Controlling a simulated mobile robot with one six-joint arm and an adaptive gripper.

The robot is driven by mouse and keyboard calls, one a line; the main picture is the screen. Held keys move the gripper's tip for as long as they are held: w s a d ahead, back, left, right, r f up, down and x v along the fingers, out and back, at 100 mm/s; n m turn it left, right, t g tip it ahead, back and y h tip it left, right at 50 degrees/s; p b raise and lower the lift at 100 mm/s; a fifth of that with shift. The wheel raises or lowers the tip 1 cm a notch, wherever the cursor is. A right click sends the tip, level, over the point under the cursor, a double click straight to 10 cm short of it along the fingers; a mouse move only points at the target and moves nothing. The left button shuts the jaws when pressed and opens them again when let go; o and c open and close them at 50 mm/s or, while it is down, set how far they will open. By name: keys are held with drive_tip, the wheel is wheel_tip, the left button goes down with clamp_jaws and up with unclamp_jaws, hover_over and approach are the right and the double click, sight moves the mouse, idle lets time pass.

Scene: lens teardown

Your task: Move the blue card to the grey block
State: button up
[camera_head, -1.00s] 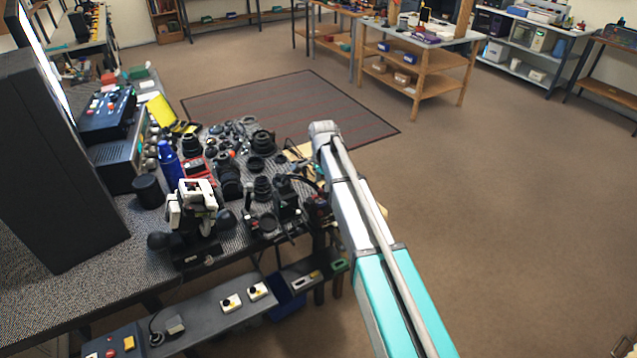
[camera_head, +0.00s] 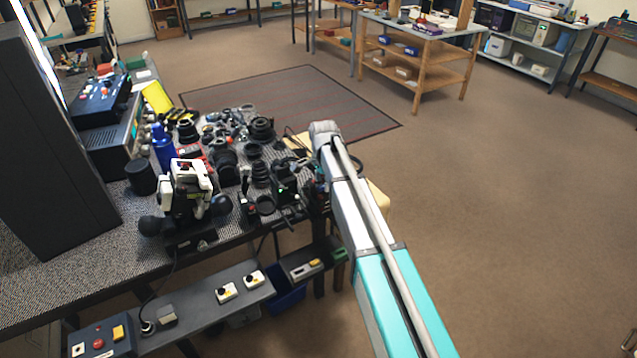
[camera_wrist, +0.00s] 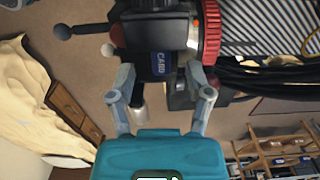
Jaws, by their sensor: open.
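In the wrist view, the blue card (camera_wrist: 162,63) with white lettering sits against a black camera-like body. My gripper (camera_wrist: 163,76) is open, with its two grey fingers on either side of the card's lower part. A gap seems to remain between the fingers and the card, but contact is hard to judge. In the head view my arm reaches to the bench's right edge, and the gripper itself and the card cannot be made out there. I cannot pick out the grey block with certainty in either view.
The bench (camera_head: 60,285) is crowded with dark lenses, a blue bottle (camera_head: 163,147) and a white-and-black device (camera_head: 186,190). In the wrist view a red ribbed ring (camera_wrist: 211,32) and dark cables (camera_wrist: 275,78) lie close to the right finger. Open floor (camera_head: 500,230) lies right of my arm.

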sight(323, 187)
drive_tip(key=shift+f+b, duration=0.5)
drive_tip(key=shift+f, duration=0.25)
clamp_jaws()
idle(0.4)
drive_tip(key=shift+r+p, duration=0.95)
idle(1.7)
drive_tip(key=shift+r+p, duration=2.05)
drive_tip(key=shift+r, duration=0.05)
